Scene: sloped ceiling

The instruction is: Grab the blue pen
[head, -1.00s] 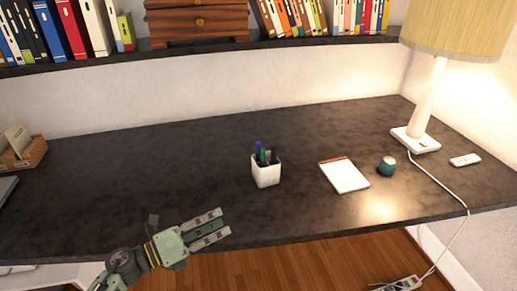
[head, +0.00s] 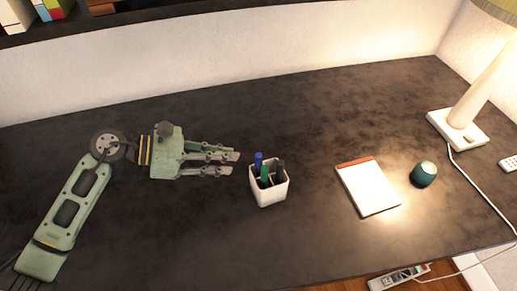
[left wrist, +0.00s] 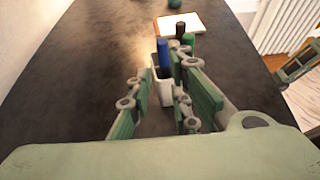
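The blue pen (head: 258,159) stands upright in a white square pen cup (head: 269,191) on the dark desk. In the left wrist view the blue pen (left wrist: 163,53) rises above the cup, ahead of the fingers. My left gripper (head: 236,161) is just left of the cup, its fingers pointing right toward the pen. In the left wrist view its fingers (left wrist: 166,72) are spread apart with nothing held between them. The lower part of the pen is hidden inside the cup. My right gripper is out of view.
A green pen (head: 265,175) and a dark pen (head: 280,169) share the cup. A notepad (head: 368,188), a teal round object (head: 424,174) and a lamp (head: 457,131) stand to the right. The desk (head: 330,115) is bare behind the cup.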

